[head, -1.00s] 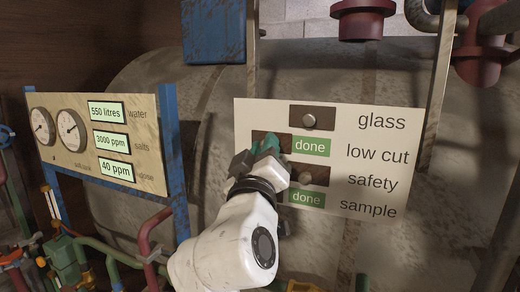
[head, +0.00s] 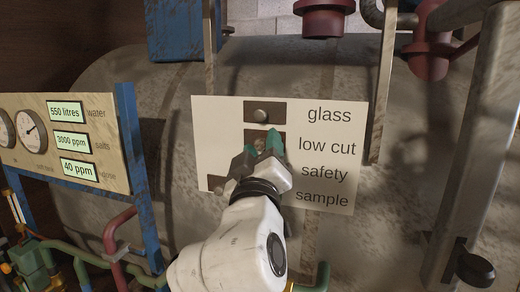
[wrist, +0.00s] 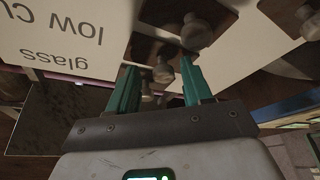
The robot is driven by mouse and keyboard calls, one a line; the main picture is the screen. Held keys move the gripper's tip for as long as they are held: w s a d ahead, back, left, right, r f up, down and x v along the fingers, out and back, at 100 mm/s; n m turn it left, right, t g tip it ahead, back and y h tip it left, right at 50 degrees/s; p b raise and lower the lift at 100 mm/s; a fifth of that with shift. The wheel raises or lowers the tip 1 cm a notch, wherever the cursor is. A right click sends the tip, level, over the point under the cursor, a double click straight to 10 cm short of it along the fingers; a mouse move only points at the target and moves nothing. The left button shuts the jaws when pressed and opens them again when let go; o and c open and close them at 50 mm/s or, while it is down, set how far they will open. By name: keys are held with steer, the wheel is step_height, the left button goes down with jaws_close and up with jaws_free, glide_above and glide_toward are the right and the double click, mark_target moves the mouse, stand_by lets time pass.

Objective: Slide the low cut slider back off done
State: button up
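The cream panel (head: 330,165) has rows lettered glass, low cut, safety and sample. The low cut slot (head: 251,135) shows dark brown, with no green done label in its visible part. A round knob, apparently the low cut slider (head: 260,145), shows between my fingertips. My gripper (head: 264,147) has its two teal fingers apart in front of that row. The wrist view sees the panel upside down, and a knob (wrist: 162,72) lies between the spread fingers with gaps on both sides. My arm and gripper hide most of the safety and sample slots.
The glass knob (head: 261,116) sits close above my gripper. A gauge board (head: 70,145) with a blue post (head: 138,170) stands at left. A grey metal post (head: 470,150) stands at right. Red and green pipes (head: 118,235) run low at left.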

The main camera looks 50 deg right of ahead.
steer(key=shift+a, duration=0.1)
steer(key=shift+s+a+f, duration=0.15)
steer(key=shift+a+f, duration=0.05)
steer(key=shift+a, duration=0.05)
steer(key=b+v, duration=0.3)
steer(key=v, duration=0.7)
steer(key=shift+b, duration=0.3)
